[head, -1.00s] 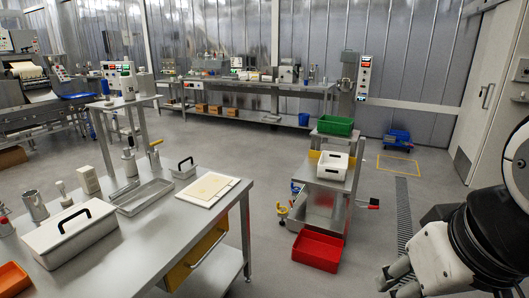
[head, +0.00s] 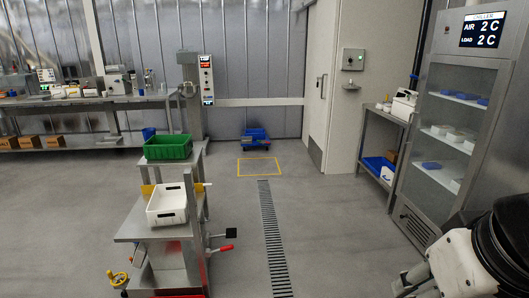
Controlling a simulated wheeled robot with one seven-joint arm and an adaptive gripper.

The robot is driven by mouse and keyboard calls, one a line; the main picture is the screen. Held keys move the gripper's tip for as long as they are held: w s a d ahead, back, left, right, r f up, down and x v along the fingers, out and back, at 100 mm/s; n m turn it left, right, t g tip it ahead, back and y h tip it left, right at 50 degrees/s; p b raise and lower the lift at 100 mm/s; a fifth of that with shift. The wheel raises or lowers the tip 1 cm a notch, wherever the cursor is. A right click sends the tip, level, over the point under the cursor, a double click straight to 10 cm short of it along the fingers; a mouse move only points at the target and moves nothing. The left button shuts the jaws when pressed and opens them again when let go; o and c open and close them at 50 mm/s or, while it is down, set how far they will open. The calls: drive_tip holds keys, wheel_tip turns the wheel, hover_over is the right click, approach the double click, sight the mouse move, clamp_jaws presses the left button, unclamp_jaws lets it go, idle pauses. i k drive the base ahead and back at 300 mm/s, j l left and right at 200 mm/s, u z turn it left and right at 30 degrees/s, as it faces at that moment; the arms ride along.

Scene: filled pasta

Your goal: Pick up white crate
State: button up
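The white crate (head: 181,216) stands upright on the middle level of a stepped steel stand (head: 130,232), left of centre in the head view. It looks empty, with a dark handle slot in its front wall. My gripper (head: 405,282) shows at the lower right edge as pale finger-like parts beside my white and black arm. It is far to the right of the crate and apart from it. Whether its fingers are open or shut is unclear.
A green crate (head: 167,147) sits on the stand's upper level, behind the white crate. A red-handled lever (head: 221,249) and a yellow handwheel (head: 118,279) stick out low. Floor right of the stand is open, with a drain grate (head: 272,240). A chiller cabinet (head: 455,120) stands right.

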sight(168, 205)
drive_tip(key=i+j+z, duration=0.1)
drive_tip(key=i+z, duration=0.3)
drive_tip(key=i, duration=1.35)
drive_tip(key=i+u, duration=0.4)
drive_tip(key=i+l+u, duration=0.2)
drive_tip(key=i+u, duration=0.15)
drive_tip(key=i, duration=0.2)
drive_tip(key=i+j+u, duration=0.2)
drive_tip(key=i+u, duration=0.65)
drive_tip(key=u, duration=0.15)
